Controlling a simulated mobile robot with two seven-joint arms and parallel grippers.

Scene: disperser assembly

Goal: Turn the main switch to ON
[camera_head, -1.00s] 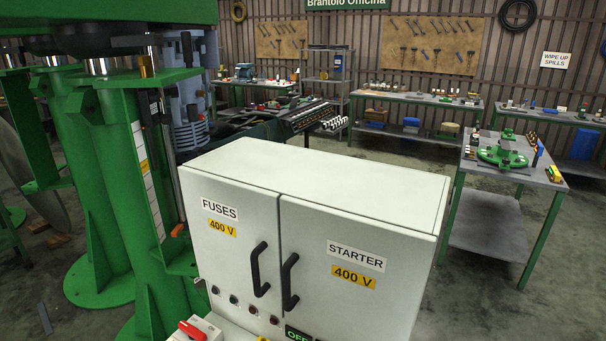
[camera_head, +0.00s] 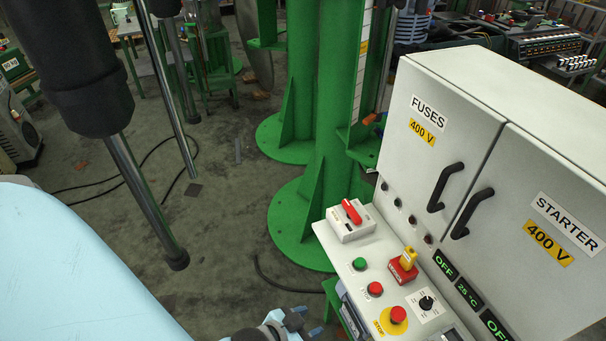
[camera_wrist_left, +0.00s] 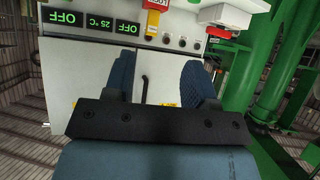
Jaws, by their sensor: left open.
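The main switch is a white box with a red handle (camera_head: 352,212) at the far left corner of the console in the head view. The handle lies slanted across the box. A red handle on a white block (camera_wrist_left: 220,32) shows at the top of the left wrist view, beyond the right finger. My right gripper is out of sight.
The sloped console has a green button (camera_head: 359,264), a red button (camera_head: 375,289), a yellow-and-red switch (camera_head: 404,265) and a red stop button (camera_head: 397,315). The white cabinet (camera_head: 470,110) with black handles rises behind. A green column (camera_head: 335,150) stands beyond the switch.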

